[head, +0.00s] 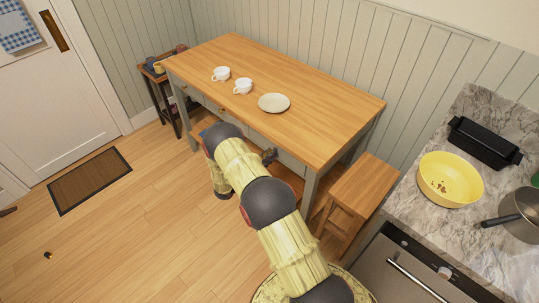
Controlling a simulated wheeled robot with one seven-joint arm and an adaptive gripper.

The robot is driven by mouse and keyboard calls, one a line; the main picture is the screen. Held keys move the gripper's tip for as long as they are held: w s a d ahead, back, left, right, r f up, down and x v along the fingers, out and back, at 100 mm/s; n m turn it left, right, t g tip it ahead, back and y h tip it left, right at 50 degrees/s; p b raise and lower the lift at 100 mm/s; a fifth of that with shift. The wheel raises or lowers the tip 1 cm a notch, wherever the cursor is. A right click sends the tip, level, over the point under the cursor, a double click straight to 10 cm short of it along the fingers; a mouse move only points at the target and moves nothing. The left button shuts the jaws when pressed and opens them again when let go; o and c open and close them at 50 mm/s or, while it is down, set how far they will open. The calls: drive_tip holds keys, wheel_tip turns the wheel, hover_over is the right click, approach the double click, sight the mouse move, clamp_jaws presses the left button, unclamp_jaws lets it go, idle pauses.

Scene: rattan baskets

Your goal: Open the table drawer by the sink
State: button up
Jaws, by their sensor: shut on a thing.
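The wooden-topped table (300,75) has grey-green legs and drawer fronts along its long near side. The drawer front at its right end (288,164), nearest the counter, is partly hidden by my arm. The dark tip of my gripper (269,156) is at this drawer front, small and partly behind my arm. It is shut at the drawer's handle, which is hidden from view. I cannot see a clear gap showing the drawer pulled out. Another drawer's small knob (222,110) shows further left. No sink is in view.
Two white cups (242,87) and a plate (274,102) stand on the table. A wooden stool (362,190) is at its right end. The marble counter (400,222) holds a yellow bowl (450,180), a black tray and a pot. The floor at left is mostly clear, with a brown mat (90,181).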

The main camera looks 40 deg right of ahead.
clamp_jaws()
drive_tip(key=s+a+b, duration=0.1)
drive_tip(key=s+a, duration=0.1)
drive_tip(key=a, duration=2.7)
drive_tip(key=shift+s+a, duration=0.15)
drive_tip(key=shift+a, duration=0.2)
drive_tip(key=o, duration=0.8)
unclamp_jaws()
drive_tip(key=shift+a, duration=0.1)
drive_tip(key=a, duration=0.7)
drive_tip(key=s+a, duration=0.1)
drive_tip(key=a, duration=0.3)
drive_tip(key=shift+a, duration=0.35)
